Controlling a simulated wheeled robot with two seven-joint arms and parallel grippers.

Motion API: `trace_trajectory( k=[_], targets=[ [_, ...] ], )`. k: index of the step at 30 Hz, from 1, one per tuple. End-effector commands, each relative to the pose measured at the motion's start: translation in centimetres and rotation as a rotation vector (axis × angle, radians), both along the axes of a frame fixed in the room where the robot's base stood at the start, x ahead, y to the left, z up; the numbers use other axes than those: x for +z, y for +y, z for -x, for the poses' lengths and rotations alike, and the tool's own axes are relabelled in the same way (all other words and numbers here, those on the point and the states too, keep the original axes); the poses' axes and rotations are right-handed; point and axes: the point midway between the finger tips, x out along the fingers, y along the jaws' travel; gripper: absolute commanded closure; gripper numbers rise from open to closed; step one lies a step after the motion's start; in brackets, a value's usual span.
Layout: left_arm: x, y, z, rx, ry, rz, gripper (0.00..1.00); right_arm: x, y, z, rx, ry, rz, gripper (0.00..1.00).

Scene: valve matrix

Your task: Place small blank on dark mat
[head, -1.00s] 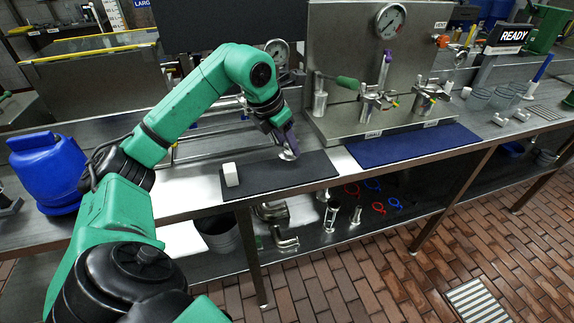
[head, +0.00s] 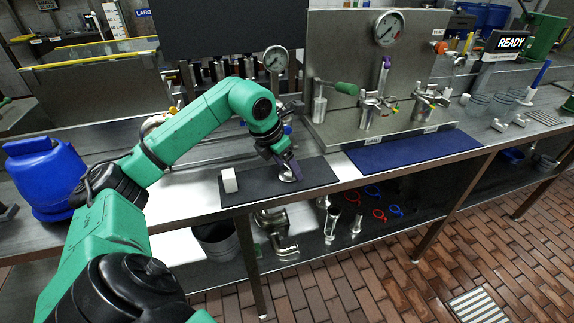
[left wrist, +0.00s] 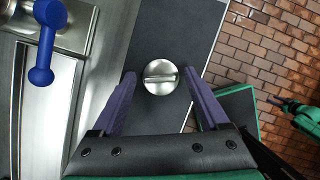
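The small blank, a round silver disc with a bar across its face, lies on the dark mat (head: 262,193), right of its middle in the head view (head: 289,175). In the left wrist view the blank (left wrist: 160,77) is face-on between my fingers. My left gripper (head: 288,170) is low over the mat, its purple fingers pointing down. In the left wrist view the gripper (left wrist: 159,76) is open, with a narrow gap on each side of the disc. The fingers partly hide the blank in the head view. My right gripper is not in view.
A white block (head: 229,181) stands at the mat's left end. A blue mat (head: 415,152) lies to the right, before a steel panel (head: 350,60) with a gauge and valves. A blue container (head: 45,178) stands at the left. The bench's front edge is close to the mat.

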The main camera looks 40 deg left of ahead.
Motion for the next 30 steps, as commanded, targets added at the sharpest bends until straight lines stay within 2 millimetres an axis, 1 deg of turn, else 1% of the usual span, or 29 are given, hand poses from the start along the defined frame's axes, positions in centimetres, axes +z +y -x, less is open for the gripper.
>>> trace_trajectory(
  k=[1,2,5,10,12,15,16,18,20,30],
  targets=[
    [0.4,0.0,0.0,0.0,-0.001,0.0,0.22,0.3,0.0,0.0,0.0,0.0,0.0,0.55],
    [0.5,0.0,0.0,0.0,-0.002,0.0,0.22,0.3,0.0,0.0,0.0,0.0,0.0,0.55],
    [1.9,0.2,0.6,0.0,-0.004,-0.002,0.22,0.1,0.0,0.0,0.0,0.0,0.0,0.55],
    [6.3,0.6,2.3,0.001,-0.006,-0.004,0.22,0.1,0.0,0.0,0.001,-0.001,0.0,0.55],
    [8.2,0.7,3.1,0.002,-0.006,-0.003,0.22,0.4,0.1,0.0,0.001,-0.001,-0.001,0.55],
    [10.2,0.9,3.9,0.001,-0.004,-0.002,0.22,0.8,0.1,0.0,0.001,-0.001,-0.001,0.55],
    [10.6,0.9,4.1,0.001,-0.002,-0.001,0.22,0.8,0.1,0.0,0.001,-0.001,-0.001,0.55],
    [11.2,1.0,4.4,0.0,-0.002,0.0,0.22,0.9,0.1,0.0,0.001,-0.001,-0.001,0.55],
    [11.4,1.0,4.5,0.0,0.0,-0.001,0.22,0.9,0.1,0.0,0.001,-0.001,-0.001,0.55],
    [11.3,1.0,4.5,0.0,0.0,0.0,0.22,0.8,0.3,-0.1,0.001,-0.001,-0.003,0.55]
  ],
)
